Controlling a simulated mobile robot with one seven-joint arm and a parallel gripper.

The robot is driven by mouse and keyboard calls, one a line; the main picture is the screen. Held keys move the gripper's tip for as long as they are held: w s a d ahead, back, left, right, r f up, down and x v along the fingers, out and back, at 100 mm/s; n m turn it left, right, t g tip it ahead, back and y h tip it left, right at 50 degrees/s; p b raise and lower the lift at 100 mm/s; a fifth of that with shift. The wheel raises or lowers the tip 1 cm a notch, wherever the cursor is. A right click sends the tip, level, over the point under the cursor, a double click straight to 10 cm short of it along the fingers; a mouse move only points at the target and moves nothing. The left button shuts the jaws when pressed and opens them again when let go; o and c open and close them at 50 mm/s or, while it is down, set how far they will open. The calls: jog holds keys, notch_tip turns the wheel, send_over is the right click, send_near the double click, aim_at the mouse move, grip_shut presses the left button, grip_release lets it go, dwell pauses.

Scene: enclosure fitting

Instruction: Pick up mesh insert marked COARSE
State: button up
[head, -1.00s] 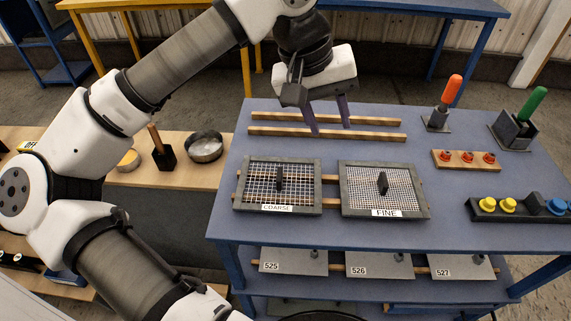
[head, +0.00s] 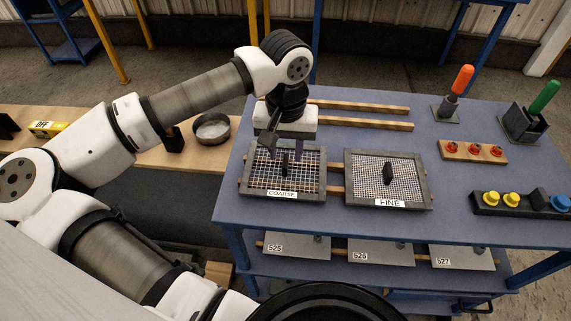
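The mesh insert marked COARSE (head: 257,181) lies flat on wooden rails on the blue table, at the left. It has a grey frame, a wide grid, a black upright handle (head: 285,164) in its middle and a white label at the front edge. My gripper (head: 286,160) points down over this insert, its two dark fingers apart near the handle. Whether the fingers touch the handle I cannot tell. The mesh insert marked FINE (head: 406,178), with a denser grid and a similar handle, lies just to the right.
Two bare wooden rails (head: 370,123) lie behind the inserts. To the right stand an orange-handled tool (head: 462,80), a green-handled tool (head: 543,97), a block with red knobs (head: 472,151) and a black strip with yellow and blue knobs (head: 520,203). Plates marked 525, 526 and 527 (head: 462,257) are on the lower shelf.

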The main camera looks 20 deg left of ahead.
aim_at(285, 161)
jog(key=shift+f+p, duration=0.3)
jog(key=shift+f, duration=1.35)
jog(key=shift+c, duration=0.2)
grip_shut()
jog(key=shift+r, duration=0.1)
